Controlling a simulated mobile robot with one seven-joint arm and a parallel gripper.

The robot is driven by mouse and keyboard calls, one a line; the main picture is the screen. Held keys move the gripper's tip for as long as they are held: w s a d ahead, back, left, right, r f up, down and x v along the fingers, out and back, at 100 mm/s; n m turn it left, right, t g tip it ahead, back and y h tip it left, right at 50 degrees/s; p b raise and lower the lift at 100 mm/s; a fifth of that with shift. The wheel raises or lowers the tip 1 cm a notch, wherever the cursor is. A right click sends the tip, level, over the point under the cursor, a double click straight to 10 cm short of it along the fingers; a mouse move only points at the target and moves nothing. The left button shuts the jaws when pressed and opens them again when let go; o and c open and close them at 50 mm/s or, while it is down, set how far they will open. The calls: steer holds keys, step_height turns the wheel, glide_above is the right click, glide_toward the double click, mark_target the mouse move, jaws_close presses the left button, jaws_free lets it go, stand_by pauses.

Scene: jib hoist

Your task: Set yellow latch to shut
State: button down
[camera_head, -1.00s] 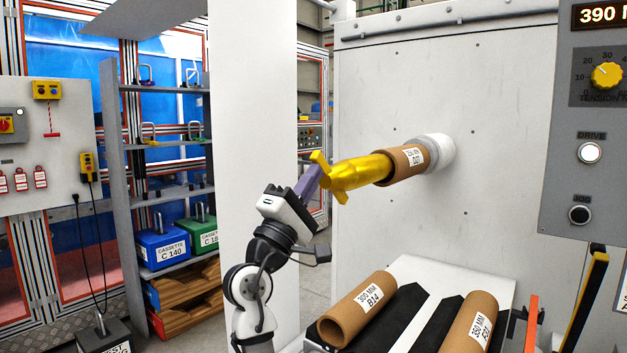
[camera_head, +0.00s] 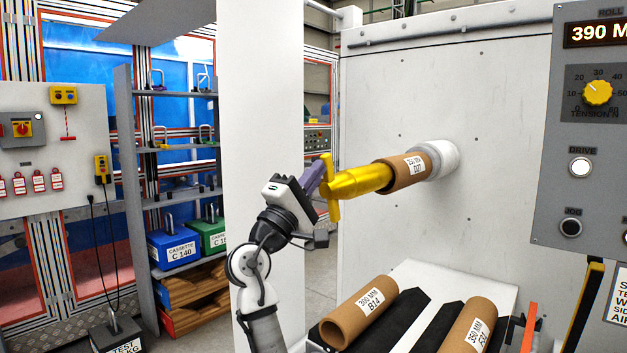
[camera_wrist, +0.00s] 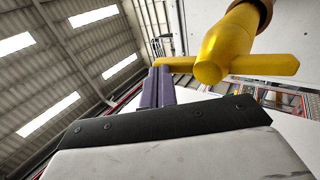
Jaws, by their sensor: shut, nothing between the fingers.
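The yellow latch (camera_head: 331,200) is a crossbar at the free end of a yellow shaft (camera_head: 360,180) that sticks out of the white wall panel. In the head view the bar stands near upright across the shaft's end. In the wrist view the latch (camera_wrist: 268,65) lies across the shaft end, one arm pointing right and the other left. My gripper (camera_head: 320,169) is shut and empty, its purple fingers at the bar's upper part. In the wrist view my fingertips (camera_wrist: 159,71) are close against the left arm; I cannot tell whether they touch.
A brown cardboard core (camera_head: 402,172) sits around the shaft near the wall. Two more cores (camera_head: 352,318) (camera_head: 470,328) lie on the rack below. A grey control panel (camera_head: 590,140) is at right. A white column (camera_head: 262,90) stands behind my arm; shelves are at left.

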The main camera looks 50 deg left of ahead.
steer(key=shift+x, duration=0.8)
steer(key=shift+r, duration=0.2)
steer(key=shift+s, duration=0.1)
